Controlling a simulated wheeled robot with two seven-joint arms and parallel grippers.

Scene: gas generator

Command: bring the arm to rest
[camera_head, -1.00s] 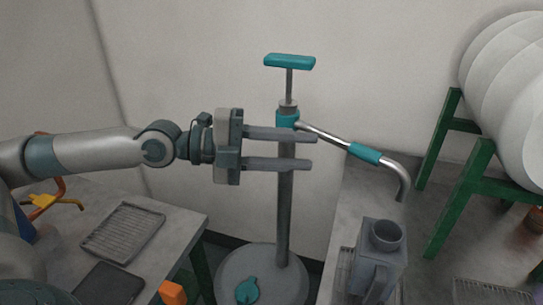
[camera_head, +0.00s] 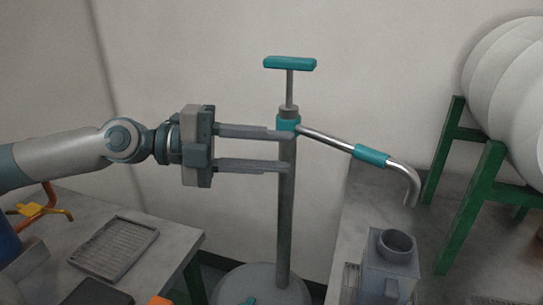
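My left gripper (camera_head: 290,152) comes in from the left, level, with its two long fingers spread apart and nothing between them. Its fingertips reach to the upright grey pump post, just below the teal collar (camera_head: 288,124); whether they touch the post cannot be told. The pump (camera_head: 286,215) has a teal T-handle (camera_head: 290,64) on top and a bent metal spout (camera_head: 330,141) with a teal sleeve, pointing right and down. My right gripper is not in view.
A grey canister (camera_head: 388,270) with a round open neck stands on the right table below the spout. Green stands (camera_head: 468,215) hold a large white tank (camera_head: 510,95). A ribbed tray (camera_head: 115,248) lies on the left table. The wall behind is bare.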

